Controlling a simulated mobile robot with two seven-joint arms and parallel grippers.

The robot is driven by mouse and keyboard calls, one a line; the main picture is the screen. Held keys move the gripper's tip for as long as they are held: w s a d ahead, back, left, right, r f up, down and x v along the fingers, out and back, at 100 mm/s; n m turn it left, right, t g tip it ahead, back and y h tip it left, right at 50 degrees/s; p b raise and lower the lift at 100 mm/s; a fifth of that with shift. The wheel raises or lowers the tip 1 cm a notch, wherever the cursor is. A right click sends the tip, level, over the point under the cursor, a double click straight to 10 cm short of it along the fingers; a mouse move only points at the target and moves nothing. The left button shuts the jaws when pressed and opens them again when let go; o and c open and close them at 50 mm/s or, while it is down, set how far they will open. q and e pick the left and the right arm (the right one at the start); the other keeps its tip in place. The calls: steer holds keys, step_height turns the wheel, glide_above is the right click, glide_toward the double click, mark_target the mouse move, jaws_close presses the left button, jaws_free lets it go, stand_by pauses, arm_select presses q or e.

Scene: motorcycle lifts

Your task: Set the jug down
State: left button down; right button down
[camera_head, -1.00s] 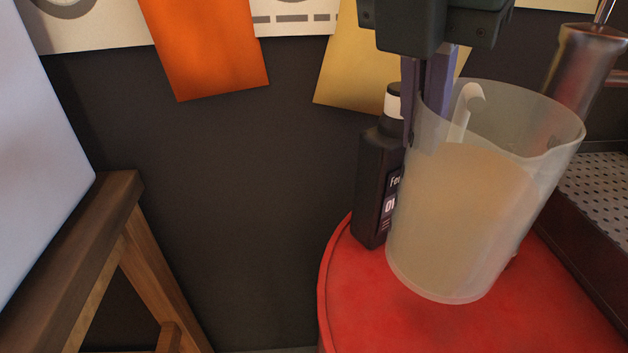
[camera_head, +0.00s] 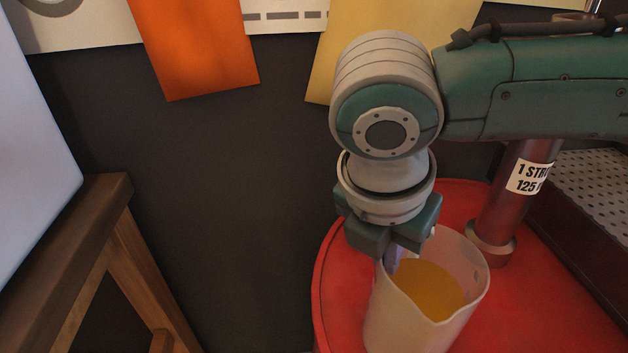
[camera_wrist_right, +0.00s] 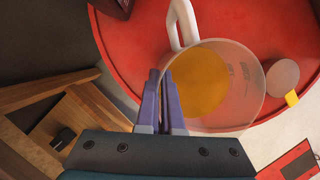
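The jug (camera_head: 412,322) is a translucent, pale container with amber liquid in it. It is low in the head view, over the near part of the red round drum top (camera_head: 335,290), with its base cut off by the frame. My right gripper (camera_head: 392,258) points down at the jug's rim. In the wrist view, the fingers of my right gripper (camera_wrist_right: 164,92) are close together at the wall of the jug (camera_wrist_right: 250,85), pinching it. The jug's white handle (camera_wrist_right: 180,22) stands clear of the fingers. I cannot tell whether its base touches the drum. My left gripper is out of view.
A metal post (camera_head: 510,200) and a perforated tray (camera_head: 600,200) stand at the right. A wooden stand (camera_head: 85,240) is at the left. A dark object (camera_wrist_right: 113,6) and a grey round item (camera_wrist_right: 283,76) show around the jug in the wrist view.

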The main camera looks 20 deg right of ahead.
steer(key=shift+f, duration=0.1)
steer(key=c, duration=1.5)
jaws_free()
steer(key=o, duration=0.4)
